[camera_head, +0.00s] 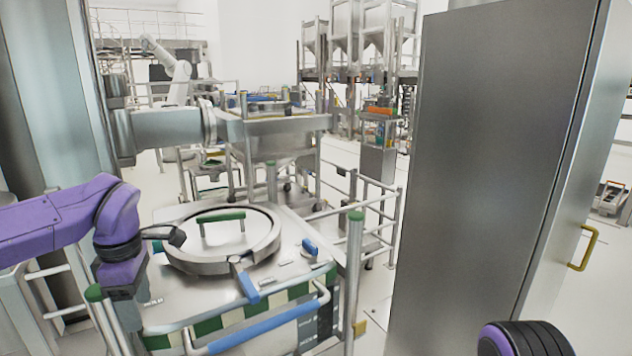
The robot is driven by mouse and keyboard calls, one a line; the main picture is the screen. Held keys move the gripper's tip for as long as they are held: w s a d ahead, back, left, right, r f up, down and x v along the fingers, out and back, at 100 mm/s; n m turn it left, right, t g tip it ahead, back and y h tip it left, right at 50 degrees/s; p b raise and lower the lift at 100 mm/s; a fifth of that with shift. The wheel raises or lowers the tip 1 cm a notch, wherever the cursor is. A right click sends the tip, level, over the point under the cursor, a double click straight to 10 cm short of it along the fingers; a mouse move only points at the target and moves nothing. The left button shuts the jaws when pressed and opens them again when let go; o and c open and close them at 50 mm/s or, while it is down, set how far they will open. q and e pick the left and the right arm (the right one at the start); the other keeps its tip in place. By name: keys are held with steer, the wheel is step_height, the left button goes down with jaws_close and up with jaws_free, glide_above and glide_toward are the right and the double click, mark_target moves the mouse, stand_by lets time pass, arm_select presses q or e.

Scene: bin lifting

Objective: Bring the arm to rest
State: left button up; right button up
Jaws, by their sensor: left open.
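My left arm, purple with black joints, comes in from the left. My left gripper (137,303) points down at the left side of the bin and is open, with nothing seen between its fingers. The steel bin (300,235) has a round lid (225,258) with a green handle (222,217) and a blue latch (248,288). The gripper is left of the lid; whether it touches the bin I cannot tell. Only a purple and black part of my right arm shows at the bottom right; its gripper is out of view.
A tall steel cabinet (490,150) with a yellow handle (583,248) stands close on the right. Guard rails and posts (354,260) flank the bin. A steel lifting arm (170,128) extends from the column (60,90) behind the bin. More steel bins stand farther back.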

arm_select(q)
steer(key=s+a+f+m+t+y+b, duration=0.25)
steer(key=f+y, duration=0.25)
steer(key=f, duration=1.1)
steer(key=s+a+f+m+t+y+b, duration=0.1)
steer(key=f+m+y+b, duration=0.2)
steer(key=f, duration=1.2)
steer(key=s+d+f+m+h, duration=0.2)
steer(key=s+f+m, duration=0.2)
steer(key=s+f, duration=0.4)
steer(key=s+d+f+m+h+b, duration=0.1)
steer(key=s+d+f+m+h, duration=0.2)
steer(key=s+f, duration=0.6)
steer(key=s+m, duration=0.2)
steer(key=s, duration=0.4)
steer(key=shift+s+f, duration=0.2)
steer(key=shift+s, duration=0.1)
arm_select(e)
step_height(320, 180, down, 7)
steer(key=shift+w+f, duration=0.15)
steer(key=shift+w, duration=0.25)
